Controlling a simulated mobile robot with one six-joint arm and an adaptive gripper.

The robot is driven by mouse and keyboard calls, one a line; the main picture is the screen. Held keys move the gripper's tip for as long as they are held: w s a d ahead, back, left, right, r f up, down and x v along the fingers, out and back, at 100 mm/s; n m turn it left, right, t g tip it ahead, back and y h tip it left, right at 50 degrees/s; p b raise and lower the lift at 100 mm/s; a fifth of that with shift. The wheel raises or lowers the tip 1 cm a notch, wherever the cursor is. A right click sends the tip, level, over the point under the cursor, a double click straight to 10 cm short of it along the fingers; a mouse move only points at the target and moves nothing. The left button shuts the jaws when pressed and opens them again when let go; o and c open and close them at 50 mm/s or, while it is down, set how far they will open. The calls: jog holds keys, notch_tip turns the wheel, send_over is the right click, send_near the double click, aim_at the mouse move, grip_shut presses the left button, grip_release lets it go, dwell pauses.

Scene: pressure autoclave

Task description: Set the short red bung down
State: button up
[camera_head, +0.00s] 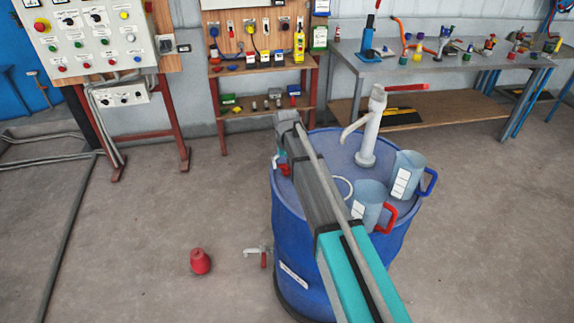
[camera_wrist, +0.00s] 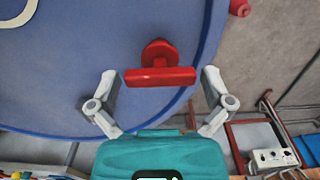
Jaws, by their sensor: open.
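The short red bung (camera_wrist: 160,76), with a round foot and a crossbar on top, is over the blue drum's lid (camera_wrist: 60,80) near its rim in the wrist view. The foot appears to rest on the lid. My gripper (camera_wrist: 160,80) is open, with one finger on each side of the crossbar and a visible gap at both ends. In the head view the red bung (camera_head: 284,169) shows as a small patch at the left of the drum (camera_head: 290,255), partly hidden by my arm.
A grey hand pump (camera_head: 370,130) and two jugs, one red-handled (camera_head: 366,200) and one blue-handled (camera_head: 406,175), stand on the drum. A tap (camera_head: 258,251) sticks out at its left. A red rounded object (camera_head: 200,262) is on the otherwise clear floor.

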jog(key=shift+r, duration=0.1)
notch_tip(320, 180, up, 12)
jog(key=p, duration=1.2)
jog(key=shift+s+d, duration=0.1)
dwell(0.7)
jog(key=s+d+m, duration=0.3)
jog(key=s+d, duration=2)
jog(key=s, duration=0.3)
